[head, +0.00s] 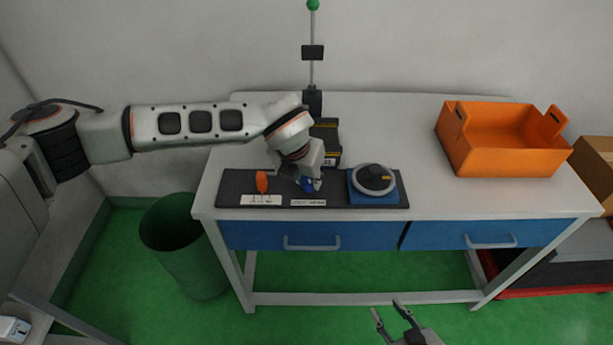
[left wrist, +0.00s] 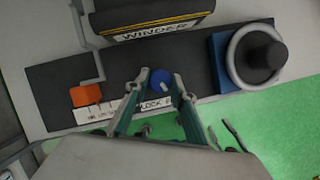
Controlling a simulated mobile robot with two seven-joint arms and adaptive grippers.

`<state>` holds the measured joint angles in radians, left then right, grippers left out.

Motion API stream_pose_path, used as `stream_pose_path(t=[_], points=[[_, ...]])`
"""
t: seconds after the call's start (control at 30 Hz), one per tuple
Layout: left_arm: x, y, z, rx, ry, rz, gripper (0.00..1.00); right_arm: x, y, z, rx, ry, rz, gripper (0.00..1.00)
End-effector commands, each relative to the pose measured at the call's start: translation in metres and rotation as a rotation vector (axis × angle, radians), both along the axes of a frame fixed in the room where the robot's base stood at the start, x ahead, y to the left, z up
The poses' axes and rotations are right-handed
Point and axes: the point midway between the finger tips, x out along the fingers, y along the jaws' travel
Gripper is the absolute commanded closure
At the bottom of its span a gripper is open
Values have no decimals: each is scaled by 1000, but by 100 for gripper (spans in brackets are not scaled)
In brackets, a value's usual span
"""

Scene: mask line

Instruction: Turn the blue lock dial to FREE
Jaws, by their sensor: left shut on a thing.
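The blue lock dial (left wrist: 161,79) sits on the dark panel (left wrist: 61,95), above a white label partly reading "LOCK". It shows in the head view (head: 307,184) just under my left gripper (head: 309,179). In the left wrist view my left gripper (left wrist: 158,88) has its fingers on both sides of the dial and is shut on it. A light mark shows on the dial's face, but its setting cannot be read. The fingers hide part of the label. My right gripper (head: 391,312) is open and empty in front of the bench, low in the head view.
An orange lever (head: 262,182) stands left of the dial. A grey handwheel on a blue base (head: 374,182) is to its right. The black winder (head: 326,143) is behind. An orange crate (head: 501,150) sits on the bench's right; a green bin (head: 185,246) stands at front left.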

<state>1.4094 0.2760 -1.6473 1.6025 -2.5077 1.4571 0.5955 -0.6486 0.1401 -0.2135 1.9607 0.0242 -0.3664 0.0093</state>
Motion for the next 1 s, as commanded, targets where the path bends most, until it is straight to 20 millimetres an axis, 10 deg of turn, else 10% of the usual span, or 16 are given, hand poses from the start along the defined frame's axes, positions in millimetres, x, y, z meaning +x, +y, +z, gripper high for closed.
stream_pose_path(t=[1.0], points=[[-1,-3,0,-1,2,424,97,-2,-1,-7,-3,6,0,65]])
